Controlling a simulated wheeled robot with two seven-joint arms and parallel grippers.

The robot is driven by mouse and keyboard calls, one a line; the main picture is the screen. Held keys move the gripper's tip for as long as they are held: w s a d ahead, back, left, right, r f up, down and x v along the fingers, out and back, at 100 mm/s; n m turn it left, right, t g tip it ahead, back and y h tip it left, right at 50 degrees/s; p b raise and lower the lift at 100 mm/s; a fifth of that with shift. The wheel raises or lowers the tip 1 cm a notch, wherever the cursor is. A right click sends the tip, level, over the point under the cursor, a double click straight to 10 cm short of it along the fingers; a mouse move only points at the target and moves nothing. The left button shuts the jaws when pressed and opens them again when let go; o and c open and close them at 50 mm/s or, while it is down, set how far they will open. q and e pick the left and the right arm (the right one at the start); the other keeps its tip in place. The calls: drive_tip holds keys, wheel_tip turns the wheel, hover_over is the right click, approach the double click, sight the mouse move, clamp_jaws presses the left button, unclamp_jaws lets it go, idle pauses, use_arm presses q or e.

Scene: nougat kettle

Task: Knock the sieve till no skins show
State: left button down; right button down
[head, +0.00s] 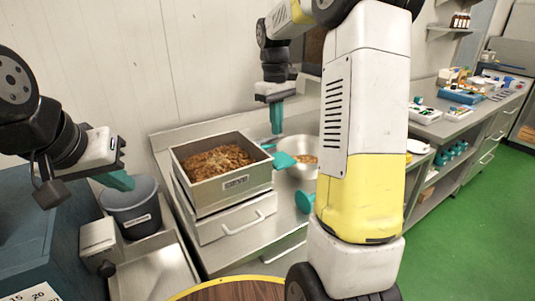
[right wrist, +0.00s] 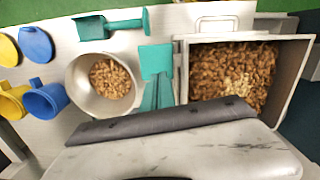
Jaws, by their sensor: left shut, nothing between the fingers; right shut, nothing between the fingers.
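The sieve appears to be the square metal box (head: 225,190) with a label on the counter; its mesh is hidden. It is full of brown pieces (right wrist: 232,68), with a paler patch in the middle in the right wrist view. My right gripper (head: 277,118) is shut and empty, fingers pointing down, above and just behind the gap between the sieve and a steel bowl. Its teal fingers also show in the right wrist view (right wrist: 158,95). My left gripper (head: 120,180) is shut and empty over a grey bucket (head: 133,212), left of the sieve.
The steel bowl (right wrist: 85,98) holds brown pieces. A flat teal piece (head: 284,160) lies between bowl and sieve. A teal tool (right wrist: 112,24) is near the counter's front edge. Blue and yellow cups (right wrist: 45,98) stand beyond the bowl. My right arm hides part of the counter in the head view.

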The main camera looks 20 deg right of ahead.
sight(279, 158)
drive_tip(key=shift+w+d+f, duration=0.25)
drive_tip(key=shift+w+f, duration=0.35)
drive_tip(key=shift+w, duration=0.05)
drive_tip(key=shift+s+d+f, duration=0.1)
drive_tip(key=shift+s+f, duration=0.1)
drive_tip(key=shift+f, duration=1.55)
drive_tip(key=shift+s+d+f, duration=0.1)
drive_tip(key=shift+s+f, duration=0.05)
drive_tip(key=shift+f, duration=1.6)
